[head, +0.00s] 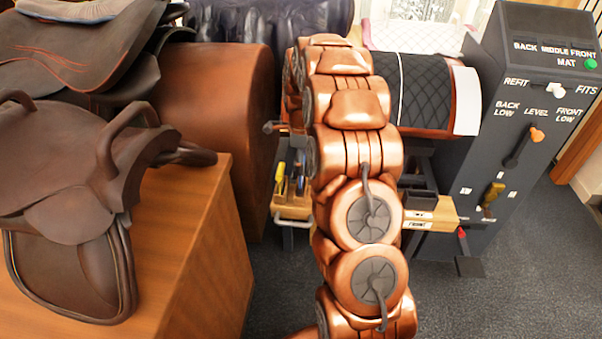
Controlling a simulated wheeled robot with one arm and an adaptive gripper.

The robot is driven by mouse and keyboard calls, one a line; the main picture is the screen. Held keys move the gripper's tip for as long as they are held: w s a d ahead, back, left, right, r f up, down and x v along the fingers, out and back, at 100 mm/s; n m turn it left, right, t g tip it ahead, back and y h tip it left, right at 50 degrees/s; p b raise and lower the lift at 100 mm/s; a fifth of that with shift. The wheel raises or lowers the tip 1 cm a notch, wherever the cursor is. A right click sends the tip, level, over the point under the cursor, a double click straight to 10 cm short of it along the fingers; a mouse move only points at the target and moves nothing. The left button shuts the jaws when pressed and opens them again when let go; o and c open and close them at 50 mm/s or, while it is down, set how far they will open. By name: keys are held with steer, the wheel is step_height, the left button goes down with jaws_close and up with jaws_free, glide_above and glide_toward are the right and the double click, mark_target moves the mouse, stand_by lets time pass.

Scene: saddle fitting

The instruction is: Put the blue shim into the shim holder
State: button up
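My copper-coloured arm rises through the middle of the head view and covers much of the work area. My gripper is not visible; the far end of the arm is hidden behind its nearer links. A small wooden tray (291,211) shows just left of the arm, holding a yellow-handled item (279,178) and small dark pieces. A small bluish piece there (300,185) may be the blue shim, but it is too small to be sure. Dark open boxes (419,199) sit on a wooden ledge (444,211) right of the arm; I cannot tell whether one is the shim holder.
A wooden cabinet (203,262) with a brown saddle (75,190) stands at the left. A grey control panel (535,110) with levers stands at the right. A quilted black pad (437,90) lies behind the arm. Carpet (500,300) is clear at lower right.

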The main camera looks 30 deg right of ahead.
steer(key=shift+f, duration=2)
steer(key=shift+f, duration=0.15)
steer(key=o, duration=1.2)
steer(key=shift+o, duration=0.2)
